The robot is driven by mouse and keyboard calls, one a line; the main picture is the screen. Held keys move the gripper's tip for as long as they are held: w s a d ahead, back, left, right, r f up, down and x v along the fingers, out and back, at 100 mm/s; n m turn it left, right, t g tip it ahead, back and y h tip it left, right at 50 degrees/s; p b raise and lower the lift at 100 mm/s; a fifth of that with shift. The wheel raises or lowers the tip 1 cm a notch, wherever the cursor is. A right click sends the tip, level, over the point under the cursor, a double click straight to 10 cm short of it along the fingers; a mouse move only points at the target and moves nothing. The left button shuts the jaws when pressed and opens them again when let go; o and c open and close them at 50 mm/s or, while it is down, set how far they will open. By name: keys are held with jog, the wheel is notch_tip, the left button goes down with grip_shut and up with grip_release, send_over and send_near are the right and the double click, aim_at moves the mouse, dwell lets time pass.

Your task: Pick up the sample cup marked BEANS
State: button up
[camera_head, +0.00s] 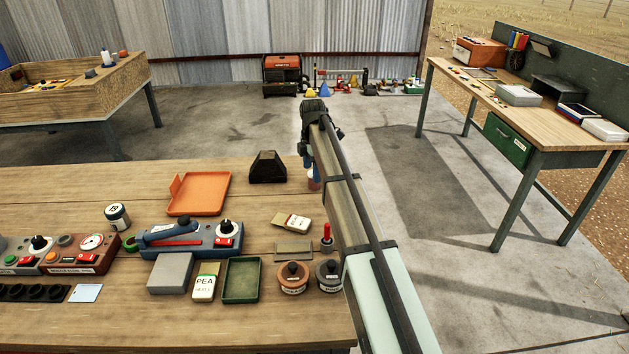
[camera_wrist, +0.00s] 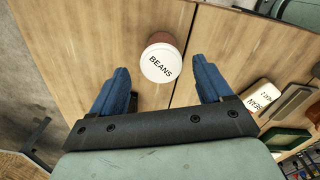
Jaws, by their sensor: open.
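The sample cup marked BEANS (camera_wrist: 162,62) has a white top with black lettering and a reddish-brown side. In the wrist view it stands on the wooden table, ahead of my gripper (camera_wrist: 160,68) and centred between its fingertips. The two blue fingers are apart with nothing between them; I cannot tell how far the tips are above the cup. In the head view, my arm hides most of this area; a small reddish part of the cup (camera_head: 314,184) shows below a blue finger.
Left of my arm on the table (camera_head: 70,190) are an orange tray (camera_head: 198,193), a black block (camera_head: 267,167), a blue device (camera_head: 190,240), a PEA packet (camera_head: 205,283), a green tray (camera_head: 241,281) and two knobbed jars (camera_head: 292,278). A white packet (camera_head: 297,222) lies nearer the arm.

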jog(key=f, duration=0.4)
jog(key=shift+d+f, duration=0.2)
jog(key=shift+d, duration=0.1)
jog(key=c, duration=1.1)
